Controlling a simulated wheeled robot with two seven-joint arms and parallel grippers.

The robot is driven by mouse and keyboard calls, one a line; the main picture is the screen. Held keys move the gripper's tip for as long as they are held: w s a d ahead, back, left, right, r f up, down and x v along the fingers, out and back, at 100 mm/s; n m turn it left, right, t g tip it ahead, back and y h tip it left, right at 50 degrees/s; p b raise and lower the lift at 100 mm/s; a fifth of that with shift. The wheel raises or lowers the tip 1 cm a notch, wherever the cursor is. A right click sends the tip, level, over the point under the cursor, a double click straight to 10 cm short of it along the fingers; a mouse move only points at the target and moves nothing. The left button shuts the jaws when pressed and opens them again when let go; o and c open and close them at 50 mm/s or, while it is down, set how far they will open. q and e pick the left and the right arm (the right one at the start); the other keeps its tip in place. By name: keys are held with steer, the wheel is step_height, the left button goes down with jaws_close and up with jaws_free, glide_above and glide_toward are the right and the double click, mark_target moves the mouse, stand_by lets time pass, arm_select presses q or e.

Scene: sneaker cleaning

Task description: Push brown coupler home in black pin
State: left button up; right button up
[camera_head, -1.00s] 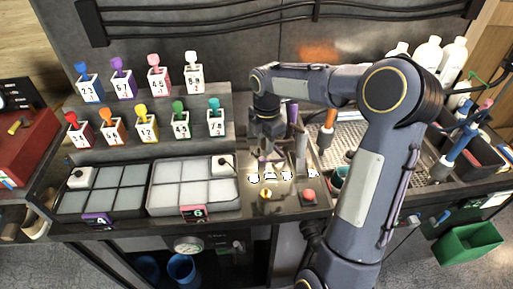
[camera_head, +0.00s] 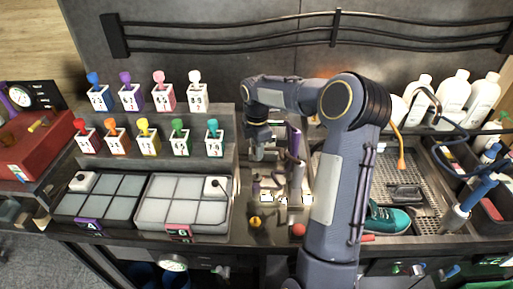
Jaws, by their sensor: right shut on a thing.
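My right gripper (camera_head: 257,152) points down over the narrow station between the tray rack and the draining tray. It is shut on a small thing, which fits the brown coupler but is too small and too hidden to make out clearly. The black pin cannot be told apart among the small dark fittings below the gripper. I cannot tell how far the coupler sits on the pin. My left gripper is not in view.
Numbered colour-topped bottles stand on two steps at left, above two compartment trays (camera_head: 183,227). Close to my right gripper stand a purple-topped post (camera_head: 293,140) and a grey upright (camera_head: 296,176). A teal sneaker (camera_head: 388,219) lies by the perforated tray. White bottles (camera_head: 454,96) stand behind.

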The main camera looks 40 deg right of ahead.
steer(key=shift+f+b, duration=1.55)
steer(key=shift+f, duration=1.3)
steer(key=shift+f+b, duration=1)
steer(key=shift+f, duration=0.8)
steer(key=o, duration=1)
steer(key=shift+r, duration=0.1)
step_height(320, 180, up, 8)
steer(key=shift+f+b, duration=0.25)
steer(key=shift+b, duration=0.25)
steer(key=shift+r, duration=0.15)
